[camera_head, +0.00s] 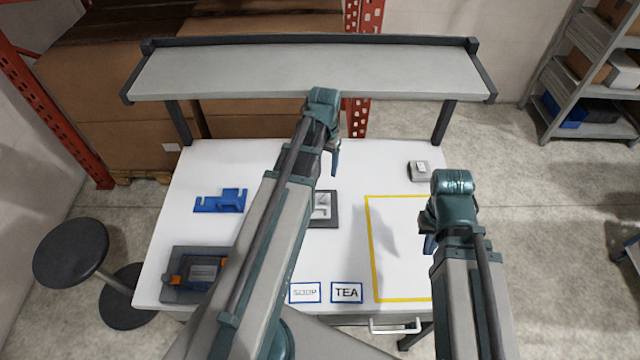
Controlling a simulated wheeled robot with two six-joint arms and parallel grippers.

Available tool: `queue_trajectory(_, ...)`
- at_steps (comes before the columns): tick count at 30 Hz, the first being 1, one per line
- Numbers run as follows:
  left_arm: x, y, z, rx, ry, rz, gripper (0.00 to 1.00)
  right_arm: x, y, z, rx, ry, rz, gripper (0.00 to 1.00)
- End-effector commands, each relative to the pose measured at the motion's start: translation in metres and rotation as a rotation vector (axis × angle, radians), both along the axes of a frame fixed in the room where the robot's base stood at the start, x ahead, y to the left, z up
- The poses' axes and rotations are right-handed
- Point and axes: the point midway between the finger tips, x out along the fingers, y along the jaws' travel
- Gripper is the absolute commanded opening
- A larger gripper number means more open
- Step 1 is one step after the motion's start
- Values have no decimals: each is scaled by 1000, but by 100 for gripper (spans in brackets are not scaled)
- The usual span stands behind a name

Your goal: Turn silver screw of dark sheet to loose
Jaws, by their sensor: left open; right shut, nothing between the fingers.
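A dark sheet (333,222) lies on the white table near its middle, with a pale silver-grey part (321,205) on it. My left arm covers its left side, and I cannot make out a screw clearly. My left gripper (334,165) is open, pointing down above and behind the dark sheet; it looks apart from it. My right gripper (428,243) is shut and empty over the right part of the table, by the yellow outline.
A blue bracket (220,201) and a dark fixture with orange clips (180,290) are at left. Two cards, one reading TEA (346,293), lie at the front. A yellow-outlined area (390,270) and small grey box (419,171) are at right. A raised shelf (310,70) spans the back.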

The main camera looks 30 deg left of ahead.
Motion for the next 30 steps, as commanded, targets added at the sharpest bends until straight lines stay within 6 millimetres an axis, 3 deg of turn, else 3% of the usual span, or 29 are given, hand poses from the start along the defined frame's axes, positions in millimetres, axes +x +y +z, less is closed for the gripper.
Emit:
queue_trajectory(8, -1, -1, -3, -2, -2, -17, 67, 0, 0, -3, 0, 0, 0, 0)
queue_trajectory(14, 0, -1, -16, -1, -2, -15, 67, 0, 0, -16, -1, 0, 2, 0)
queue_trajectory(30, -1, -1, -89, -1, -2, -14, 67, 0, 0, -89, -3, 0, 12, 0)
